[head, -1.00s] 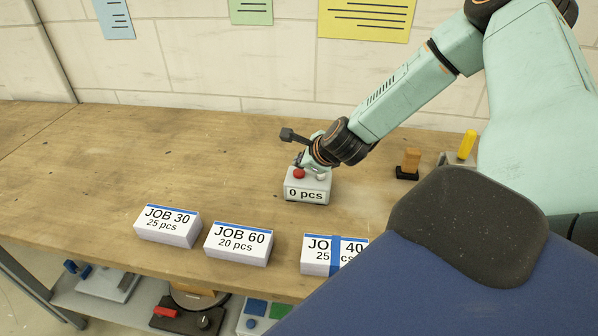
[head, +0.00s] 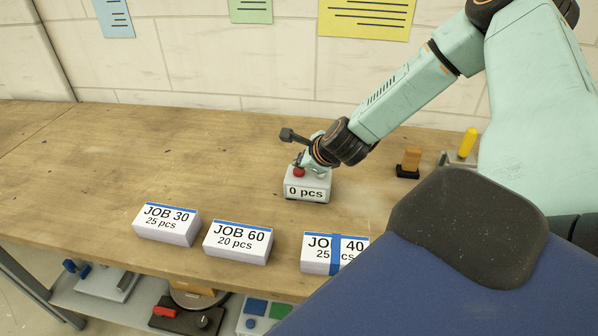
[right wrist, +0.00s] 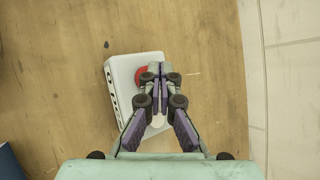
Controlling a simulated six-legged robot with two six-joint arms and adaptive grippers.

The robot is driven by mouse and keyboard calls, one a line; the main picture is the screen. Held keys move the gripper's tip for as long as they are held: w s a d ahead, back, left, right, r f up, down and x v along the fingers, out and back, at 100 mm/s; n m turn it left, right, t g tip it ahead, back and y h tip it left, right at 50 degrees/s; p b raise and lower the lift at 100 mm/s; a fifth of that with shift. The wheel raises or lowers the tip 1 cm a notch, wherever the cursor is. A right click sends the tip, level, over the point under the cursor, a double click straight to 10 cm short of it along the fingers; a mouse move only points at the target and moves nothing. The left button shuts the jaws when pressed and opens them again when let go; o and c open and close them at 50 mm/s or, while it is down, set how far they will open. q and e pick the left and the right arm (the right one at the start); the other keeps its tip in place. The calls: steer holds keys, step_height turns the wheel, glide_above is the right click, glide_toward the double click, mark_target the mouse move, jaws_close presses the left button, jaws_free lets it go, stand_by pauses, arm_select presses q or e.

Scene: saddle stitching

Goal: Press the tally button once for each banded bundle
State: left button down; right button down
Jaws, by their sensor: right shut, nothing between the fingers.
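The tally counter (head: 308,190) is a light box on the bench with a red button (head: 299,171) on top, and its display reads "0 pcs". My right gripper (head: 303,164) is shut and empty, its fingertips at or just above the red button; I cannot tell whether they touch it. In the right wrist view the shut fingers (right wrist: 155,70) cover part of the red button (right wrist: 141,76). The JOB 40 bundle (head: 320,258) has a blue band around it. The JOB 30 bundle (head: 166,224) and JOB 60 bundle (head: 238,242) show no such band. My left gripper is not in view.
The wooden bench (head: 110,165) is clear left of the counter. An orange block on a black base (head: 411,162) and a yellow-handled tool (head: 467,143) stand to the right. My blue and black body part hides the front right. A lower shelf holds several items.

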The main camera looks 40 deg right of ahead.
mark_target(301, 172)
steer(key=shift+f+b, duration=0.6)
steer(key=shift+f, duration=0.05)
stand_by(0.9)
stand_by(0.4)
steer(key=shift+r+p, duration=0.9)
steer(key=shift+r, duration=0.05)
step_height(301, 172, up, 5)
steer(key=p, duration=0.4)
steer(key=shift+r+p, duration=0.1)
steer(key=shift+p, duration=0.2)
stand_by(1.6)
